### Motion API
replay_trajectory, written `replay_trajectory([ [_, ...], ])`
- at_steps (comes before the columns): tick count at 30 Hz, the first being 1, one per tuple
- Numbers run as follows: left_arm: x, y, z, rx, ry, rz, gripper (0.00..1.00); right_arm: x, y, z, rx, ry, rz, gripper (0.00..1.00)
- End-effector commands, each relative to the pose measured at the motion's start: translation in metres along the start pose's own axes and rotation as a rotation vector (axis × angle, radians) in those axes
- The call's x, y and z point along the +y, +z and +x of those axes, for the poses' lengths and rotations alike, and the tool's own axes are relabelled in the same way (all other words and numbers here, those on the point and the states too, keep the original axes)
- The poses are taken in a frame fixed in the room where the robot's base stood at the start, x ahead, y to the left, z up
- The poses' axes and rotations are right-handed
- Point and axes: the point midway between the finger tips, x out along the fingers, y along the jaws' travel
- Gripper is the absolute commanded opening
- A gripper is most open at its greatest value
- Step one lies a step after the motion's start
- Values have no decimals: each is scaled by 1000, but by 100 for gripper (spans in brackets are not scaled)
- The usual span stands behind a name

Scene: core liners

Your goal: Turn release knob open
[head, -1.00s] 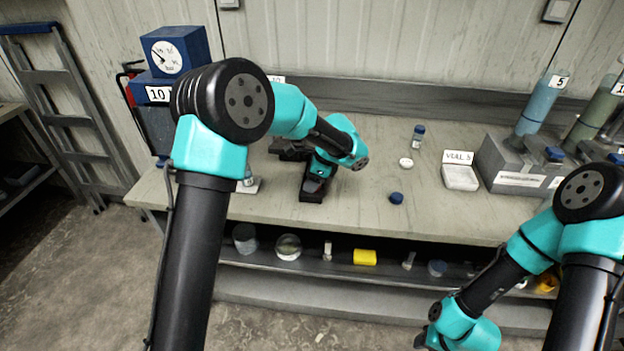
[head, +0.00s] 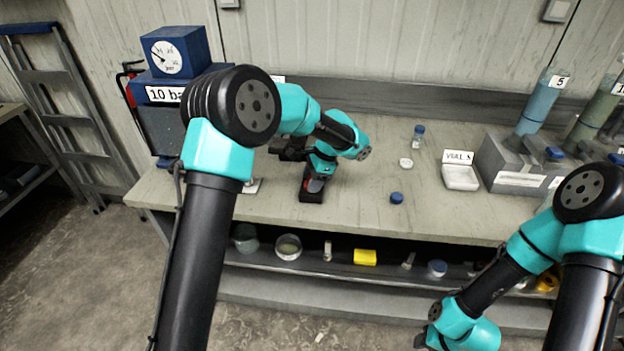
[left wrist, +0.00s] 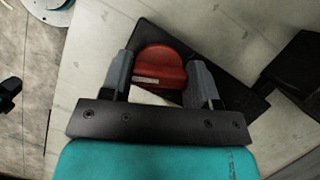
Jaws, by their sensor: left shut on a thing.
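The red release knob (left wrist: 160,66) sits on a dark plate (left wrist: 150,32) in the left wrist view, with a pale bar mark across its lower part. My left gripper (left wrist: 160,80) is shut on the knob, with one finger at each side of it. In the head view, my left gripper (head: 316,182) is over the left part of the bench, and only a little red shows there; my own wrist hides most of the knob. My right arm hangs down at the lower right of the head view, and its gripper is not clearly seen.
A blue gauge box (head: 176,52) and a "10 bar" label (head: 165,94) stand at the back left. On the bench (head: 350,208) are a small vial (head: 418,134), a blue cap (head: 396,198), a white tray (head: 460,178) and a grey rack (head: 515,165).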

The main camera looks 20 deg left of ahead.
Motion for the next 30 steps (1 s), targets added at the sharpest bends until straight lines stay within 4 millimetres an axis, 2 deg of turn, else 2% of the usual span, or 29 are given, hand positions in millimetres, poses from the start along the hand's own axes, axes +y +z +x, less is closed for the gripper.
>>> replay_trajectory([
  [30, 0, 0, 0, 0, 367, -885, 32, 0, 0, 0, 0, 0, 0, 43],
])
